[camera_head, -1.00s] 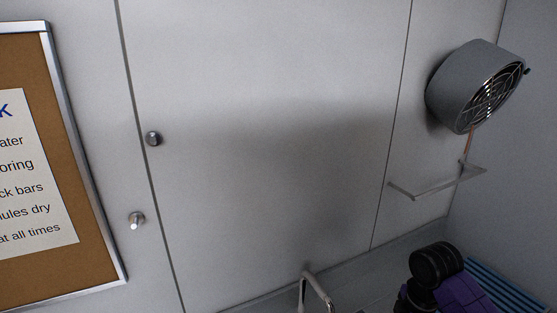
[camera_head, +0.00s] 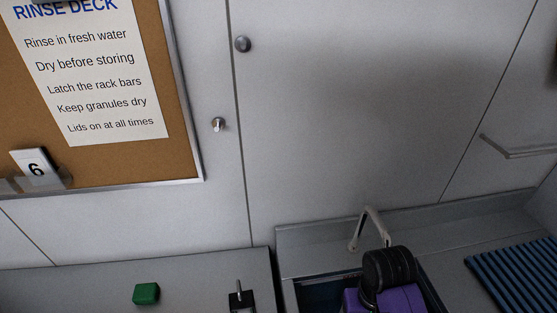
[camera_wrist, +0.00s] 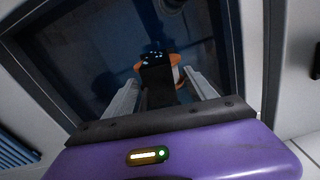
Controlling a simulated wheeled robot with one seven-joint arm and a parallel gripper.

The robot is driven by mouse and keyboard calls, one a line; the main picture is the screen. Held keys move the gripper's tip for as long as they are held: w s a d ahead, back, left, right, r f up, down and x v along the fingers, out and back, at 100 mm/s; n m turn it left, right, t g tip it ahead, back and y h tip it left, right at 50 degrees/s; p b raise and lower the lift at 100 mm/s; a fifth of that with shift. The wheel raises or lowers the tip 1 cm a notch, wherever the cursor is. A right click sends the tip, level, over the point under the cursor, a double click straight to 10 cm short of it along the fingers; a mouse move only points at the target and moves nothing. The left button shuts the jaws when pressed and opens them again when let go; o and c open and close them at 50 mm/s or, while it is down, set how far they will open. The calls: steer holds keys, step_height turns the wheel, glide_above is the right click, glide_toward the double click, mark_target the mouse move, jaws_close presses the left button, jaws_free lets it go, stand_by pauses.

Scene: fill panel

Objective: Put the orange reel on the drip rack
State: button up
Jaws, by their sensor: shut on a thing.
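The orange reel (camera_wrist: 175,60) shows in the wrist view as orange edges around a dark middle. My gripper (camera_wrist: 162,82) is shut on it, with one finger on each side. Behind the reel is the dark inside of the sink basin (camera_wrist: 75,60). In the head view my purple wrist is over the sink (camera_head: 432,290), and the fingers and reel are hidden. The drip rack (camera_head: 510,268), a blue slatted panel, lies to the right of the sink. Its slats also show at the lower left of the wrist view (camera_wrist: 15,152).
A faucet (camera_head: 366,228) stands behind the sink, close to my wrist. A green block (camera_head: 146,293) and a dark fixture (camera_head: 240,297) are on the left counter. A wall bar (camera_head: 520,150) juts out above the rack. The visible part of the rack looks bare.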

step_height(320, 180, down, 6)
steer(key=b, duration=0.4)
steer(key=shift+r+b, duration=0.1)
steer(key=shift+b, duration=0.2)
steer(key=shift+a, duration=0.1)
steer(key=shift+w, duration=0.1)
